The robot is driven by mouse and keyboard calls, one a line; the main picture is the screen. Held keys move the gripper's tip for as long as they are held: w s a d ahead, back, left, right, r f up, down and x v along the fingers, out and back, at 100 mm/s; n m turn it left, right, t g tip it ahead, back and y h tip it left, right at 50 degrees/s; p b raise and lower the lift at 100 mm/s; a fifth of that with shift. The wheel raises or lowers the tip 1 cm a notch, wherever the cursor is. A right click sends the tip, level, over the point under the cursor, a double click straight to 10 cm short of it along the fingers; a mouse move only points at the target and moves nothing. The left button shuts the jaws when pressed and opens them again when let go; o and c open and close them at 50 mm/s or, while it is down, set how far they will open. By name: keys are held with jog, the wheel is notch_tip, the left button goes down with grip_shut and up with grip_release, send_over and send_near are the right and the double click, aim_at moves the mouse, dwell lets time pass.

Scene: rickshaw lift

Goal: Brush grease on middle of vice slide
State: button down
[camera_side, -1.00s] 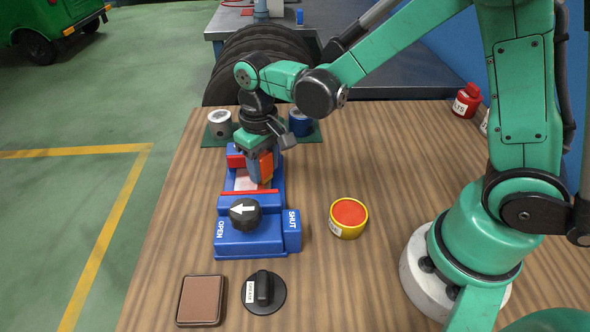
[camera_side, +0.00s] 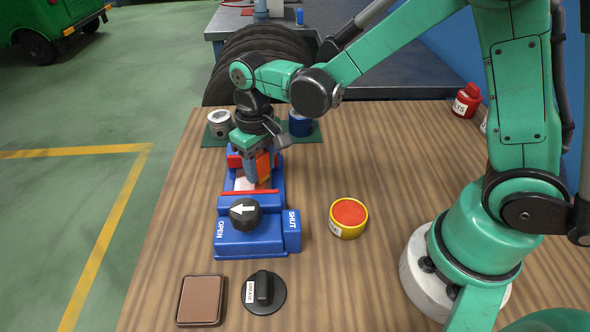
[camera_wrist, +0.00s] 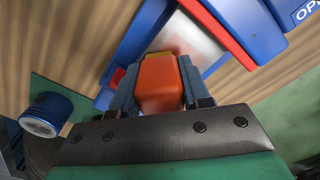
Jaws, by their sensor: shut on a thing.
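The blue vice (camera_side: 232,243) stands on the wooden table, with a black arrow knob (camera_side: 245,214) and OPEN and SHUT labels. Its pale slide (camera_side: 242,184) lies between red-edged jaws and shows in the wrist view (camera_wrist: 192,42). My gripper (camera_side: 258,178) is shut on an orange brush (camera_side: 263,166). The brush points down over the slide, its yellowish tip at or just above the surface; contact cannot be told. In the wrist view, the brush (camera_wrist: 160,84) sits between both fingers. A yellow tub with red contents (camera_side: 348,215) stands open right of the vice.
A black round lid (camera_side: 263,292) with a handle and a brown square pad (camera_side: 201,300) lie in front. A grey can (camera_side: 219,123) and a blue can (camera_side: 300,123) stand on a green mat behind the vice. A red bottle (camera_side: 467,100) stands at the back right.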

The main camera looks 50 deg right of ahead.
aim_at(266, 154)
jog(key=shift+s+d+f, duration=0.1)
jog(key=shift+s+d, duration=0.25)
jog(key=shift+s+d+r, duration=0.1)
jog(key=shift+r, duration=4)
